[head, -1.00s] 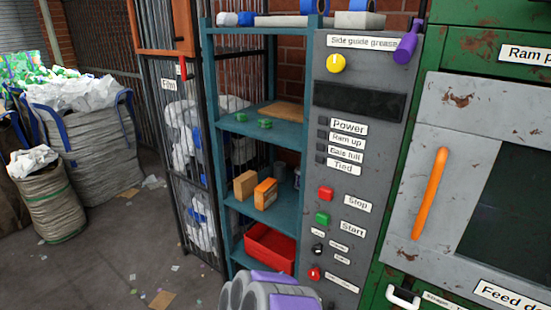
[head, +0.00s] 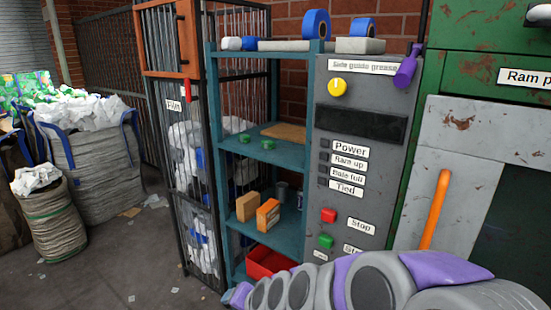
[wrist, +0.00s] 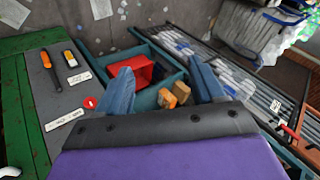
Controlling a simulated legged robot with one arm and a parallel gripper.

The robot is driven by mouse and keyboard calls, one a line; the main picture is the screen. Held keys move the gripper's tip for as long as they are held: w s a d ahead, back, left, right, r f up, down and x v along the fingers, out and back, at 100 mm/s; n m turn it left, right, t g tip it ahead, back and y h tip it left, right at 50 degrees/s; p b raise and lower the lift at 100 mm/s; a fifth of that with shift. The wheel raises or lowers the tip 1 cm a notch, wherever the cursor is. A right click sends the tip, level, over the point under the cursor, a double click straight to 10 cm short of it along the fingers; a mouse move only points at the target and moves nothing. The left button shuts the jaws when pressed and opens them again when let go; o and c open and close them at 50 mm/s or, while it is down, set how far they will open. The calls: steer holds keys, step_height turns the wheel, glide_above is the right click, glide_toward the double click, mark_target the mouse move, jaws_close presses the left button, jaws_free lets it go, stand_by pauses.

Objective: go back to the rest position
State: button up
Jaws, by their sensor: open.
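My gripper (wrist: 160,66) shows in the wrist view as two blue fingers spread well apart, open, with nothing between them. The fingers point toward the teal shelf, with a red bin and small boxes visible beyond them. In the head view my grey and purple arm lies across the bottom right, in front of the lower control panel. The fingers cannot be made out clearly there.
The teal shelf (head: 314,130) holds orange-brown boxes (head: 268,214), green pieces (head: 267,144) and a red bin (head: 268,262). Right of it stands the grey control panel (head: 361,200), then the green machine (head: 495,73). Filled sacks (head: 95,165) stand left; floor between is mostly clear.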

steer(key=s+d+r+n+g+h, duration=0.1)
steer(key=s+d+g, duration=0.3)
steer(key=s+d, duration=0.7)
steer(key=s+d+r+n+g+h, duration=0.1)
steer(key=s+d+n+g+h, duration=0.2)
steer(key=s+d, duration=0.8)
steer(key=s+g+h, duration=0.1)
steer(key=s, duration=0.6)
steer(key=shift+s+r+h, duration=0.3)
steer(key=shift+s+r, duration=0.1)
